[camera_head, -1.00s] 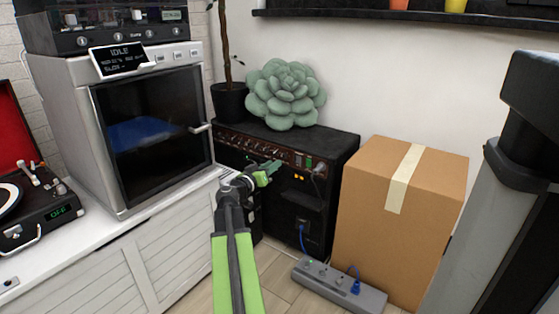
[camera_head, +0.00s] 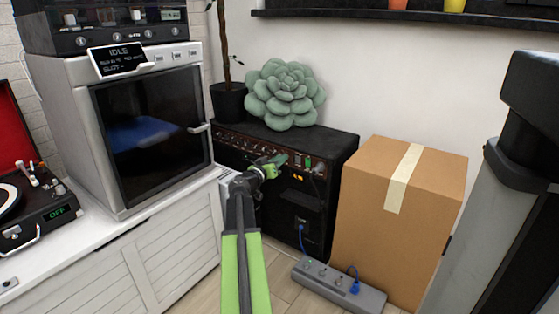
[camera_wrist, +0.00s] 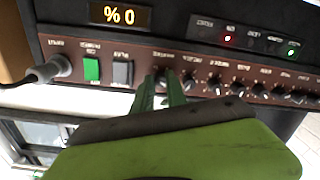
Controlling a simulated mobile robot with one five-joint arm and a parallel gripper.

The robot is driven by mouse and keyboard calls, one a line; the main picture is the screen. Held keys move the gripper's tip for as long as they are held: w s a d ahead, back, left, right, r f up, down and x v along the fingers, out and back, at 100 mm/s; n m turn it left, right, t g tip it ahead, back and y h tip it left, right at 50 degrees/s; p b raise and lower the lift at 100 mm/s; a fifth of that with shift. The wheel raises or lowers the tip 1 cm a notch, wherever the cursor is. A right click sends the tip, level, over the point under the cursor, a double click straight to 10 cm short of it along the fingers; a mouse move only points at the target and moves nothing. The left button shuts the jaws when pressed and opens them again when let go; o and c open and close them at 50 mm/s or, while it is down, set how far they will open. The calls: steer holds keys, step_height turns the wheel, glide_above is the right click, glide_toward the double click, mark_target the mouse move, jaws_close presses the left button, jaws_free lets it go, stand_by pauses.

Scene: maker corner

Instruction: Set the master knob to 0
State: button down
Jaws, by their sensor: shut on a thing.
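A black amplifier (camera_head: 330,150) stands against the wall, with a row of knobs along its front panel. In the wrist view, my gripper (camera_wrist: 160,88) has its green fingers close together on a dark knob (camera_wrist: 163,76). This is the knob nearest the switches, apparently the master knob; its label is too small to read surely. The fingers partly hide the knob, so its pointer cannot be seen. The amplifier's display (camera_wrist: 120,16) shows "% 0" in amber.
Beside the held knob are a green switch (camera_wrist: 91,69), a dark switch (camera_wrist: 123,73) and an input plug (camera_wrist: 50,69). Several other knobs line the panel. A cardboard box (camera_head: 385,220) and power strip (camera_head: 340,288) stand right of and before the amplifier. A succulent-shaped cushion (camera_head: 286,95) sits on top.

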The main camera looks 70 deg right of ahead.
steer(key=shift+d, duration=0.1)
steer(key=shift+n, duration=0.3)
steer(key=shift+r+n+g+y+p, duration=0.15)
steer(key=shift+n+p, duration=0.1)
steer(key=shift+n, duration=3.95)
steer(key=shift+n+g+y+p, duration=0.15)
steer(key=shift+n+p, duration=0.1)
steer(key=shift+n, duration=3.95)
steer(key=c, duration=1.6)
jaws_free()
